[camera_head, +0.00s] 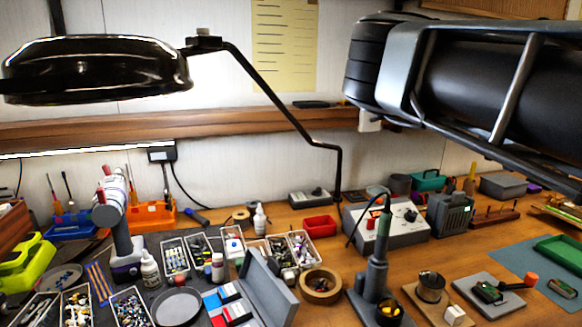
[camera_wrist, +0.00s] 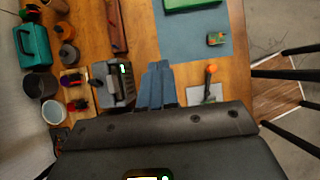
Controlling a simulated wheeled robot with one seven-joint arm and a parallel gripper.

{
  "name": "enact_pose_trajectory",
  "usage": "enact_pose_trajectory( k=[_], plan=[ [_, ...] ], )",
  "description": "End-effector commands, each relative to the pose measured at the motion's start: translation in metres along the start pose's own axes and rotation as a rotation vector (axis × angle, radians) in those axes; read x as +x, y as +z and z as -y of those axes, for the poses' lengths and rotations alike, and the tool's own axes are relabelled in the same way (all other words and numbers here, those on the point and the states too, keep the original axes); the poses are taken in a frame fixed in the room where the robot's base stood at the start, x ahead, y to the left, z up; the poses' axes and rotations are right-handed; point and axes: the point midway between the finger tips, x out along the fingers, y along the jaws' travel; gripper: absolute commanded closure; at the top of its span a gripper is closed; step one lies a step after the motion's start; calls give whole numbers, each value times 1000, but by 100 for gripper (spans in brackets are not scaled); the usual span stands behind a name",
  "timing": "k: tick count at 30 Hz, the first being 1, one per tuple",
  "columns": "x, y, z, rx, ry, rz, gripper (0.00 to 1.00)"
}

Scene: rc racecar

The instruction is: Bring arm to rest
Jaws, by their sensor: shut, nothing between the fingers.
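My gripper (camera_wrist: 158,66) shows in the wrist view, its two blue-grey fingers together and nothing between them. It points out over the wooden bench (camera_wrist: 218,83), with a grey device (camera_wrist: 112,83) to its left and a small pale board (camera_wrist: 205,94) to its right. I cannot tell its height above the bench. The head view does not clearly show the fingers; a large dark cylindrical structure with grey bars fills its upper right.
A black lamp (camera_head: 100,70) on a bent arm hangs at the upper left. A green tray (camera_head: 560,250) lies at the right.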

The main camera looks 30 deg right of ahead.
Motion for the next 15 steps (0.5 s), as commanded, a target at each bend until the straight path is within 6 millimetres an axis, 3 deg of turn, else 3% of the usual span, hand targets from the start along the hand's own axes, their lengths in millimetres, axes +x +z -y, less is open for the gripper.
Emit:
enact_pose_trajectory(
  k=[8, 15],
  plan=[
    [20, 5, 27, -45, -98, 80, 100],
    [38, 17, 64, -112, -234, 198, 100]
  ],
)
